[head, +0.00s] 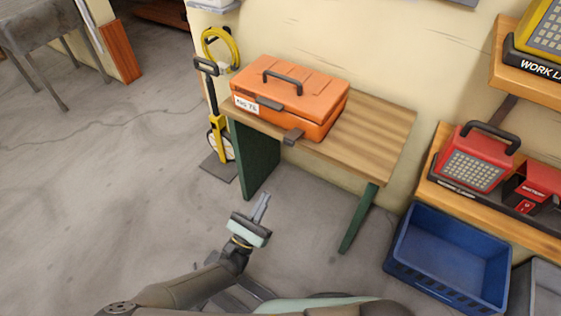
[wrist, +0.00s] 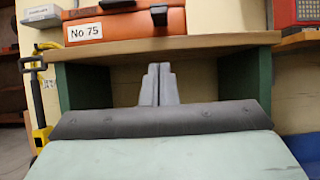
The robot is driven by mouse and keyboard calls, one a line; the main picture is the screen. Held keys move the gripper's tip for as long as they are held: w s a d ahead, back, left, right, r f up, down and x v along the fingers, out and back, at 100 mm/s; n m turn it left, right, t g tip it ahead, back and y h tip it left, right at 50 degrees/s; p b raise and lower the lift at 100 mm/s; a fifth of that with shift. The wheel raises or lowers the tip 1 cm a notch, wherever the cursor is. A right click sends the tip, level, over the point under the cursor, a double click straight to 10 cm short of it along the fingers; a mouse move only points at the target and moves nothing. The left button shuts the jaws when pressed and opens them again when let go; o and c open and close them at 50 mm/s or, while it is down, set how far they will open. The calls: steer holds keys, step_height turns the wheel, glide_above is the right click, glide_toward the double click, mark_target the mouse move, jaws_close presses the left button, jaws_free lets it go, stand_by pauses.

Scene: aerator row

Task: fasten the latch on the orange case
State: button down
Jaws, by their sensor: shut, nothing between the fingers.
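The orange case (head: 285,85) stands on the wooden bench, its lid down and its dark handle on top. The wrist view shows the lower front of the case (wrist: 120,27), with the jutting latch piece (wrist: 159,15) at the top; the rest of the case is cut off. My gripper (head: 263,200) is shut and empty, in front of the bench and apart from the case. Its fingertips (wrist: 158,72) show below the bench top.
The bench (head: 375,125) has bare top to the right of the case. At right are a blue crate (head: 450,255) and a shelf with a red work light (head: 475,160). Floor before the bench is clear.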

steer(key=b, duration=0.3)
glide_toward(294, 137)
steer(key=w+d+f, duration=0.1)
steer(key=w+f, duration=0.2)
steer(key=r, duration=0.2)
steer(key=w+r, duration=0.1)
steer(key=shift+w+d+r+b, duration=0.1)
steer(key=shift+d+r+b, duration=0.2)
steer(key=shift+r+b, duration=0.1)
steer(key=shift+r, duration=0.1)
